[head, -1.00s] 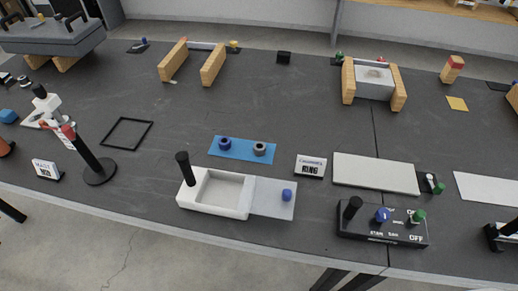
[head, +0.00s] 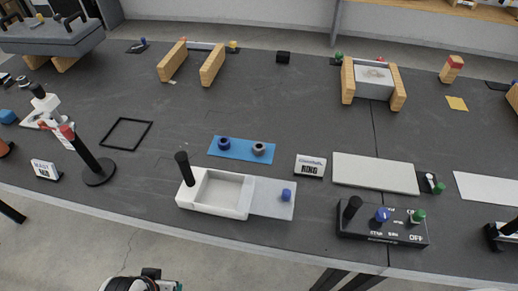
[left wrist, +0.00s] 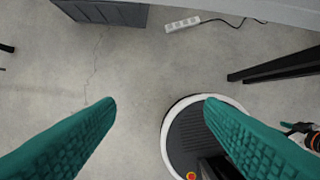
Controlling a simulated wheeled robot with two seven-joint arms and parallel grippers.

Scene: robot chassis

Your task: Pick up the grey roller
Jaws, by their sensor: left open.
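A small grey round piece with a dark centre (head: 259,149), the likeliest grey roller, sits on a blue mat (head: 241,155) near the middle of the table. A dark blue round piece (head: 224,144) sits on the same mat to its left. In the head view only a bit of my arm shows at the bottom edge; the fingers are hidden. My right gripper is out of view.
A white open box (head: 217,193) with a black post stands in front of the mat. A "RING" sign (head: 310,166) stands to the right. A black control box (head: 382,226) lies front right. The grey tabletop (head: 290,100) behind the mat is clear.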

